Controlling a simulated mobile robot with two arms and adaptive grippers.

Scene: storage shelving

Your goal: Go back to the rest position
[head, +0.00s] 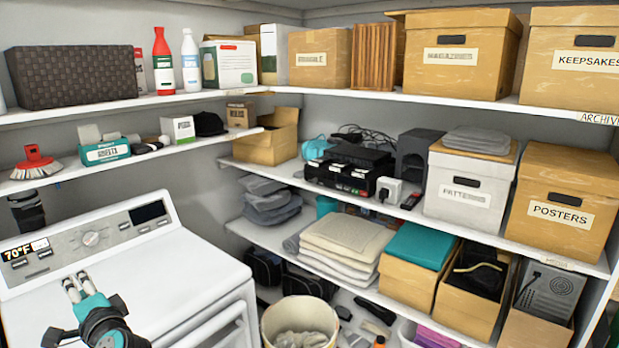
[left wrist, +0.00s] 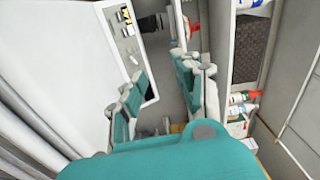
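My left gripper (head: 78,288) is at the lower left of the head view, in front of the white washer or dryer (head: 150,270) and over its top as seen from here. In the left wrist view its two teal and grey fingers (left wrist: 162,85) stand apart with a clear gap. Nothing is held between them. My right arm and gripper do not show in either view.
Shelves run along the left wall and the back. A red brush (head: 35,162) and a teal box (head: 105,151) sit on the left shelf above the machine. A laundry bin (head: 300,318) stands on the floor right of it. The machine's top is clear.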

